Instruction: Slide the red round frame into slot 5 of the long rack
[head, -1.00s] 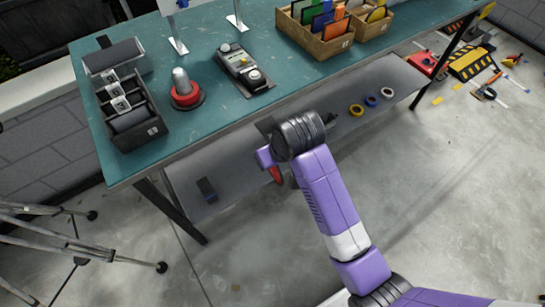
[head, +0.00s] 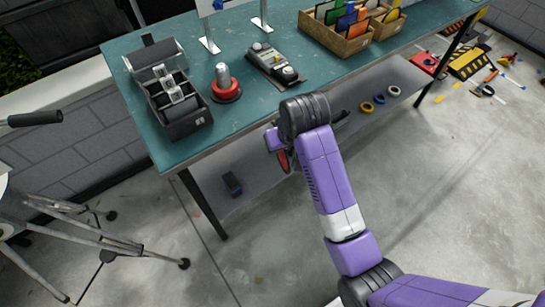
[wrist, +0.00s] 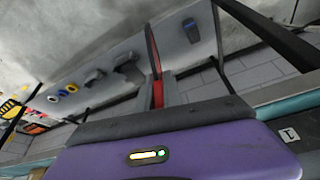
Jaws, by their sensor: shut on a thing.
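My gripper (head: 280,148) hangs beside the front edge of the workbench, in front of its lower shelf, and is mostly hidden by my wrist. It is shut on the red round frame (head: 284,160), which shows as a thin red piece below the wrist. In the wrist view the frame (wrist: 154,55) stands nearly edge-on, a dark upright strip with a red rim, above the red part between the fingers (wrist: 158,92). A longer wooden rack (head: 352,47) stands at the back right of the bench, with several coloured pieces upright in it. Its slot numbers cannot be read.
The teal workbench (head: 180,58) carries a black compartment case (head: 188,128), a red-based cylinder (head: 224,92), a grey device (head: 272,66) and a shorter wooden box (head: 387,29). Tape rolls (head: 367,107) lie on the lower shelf.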

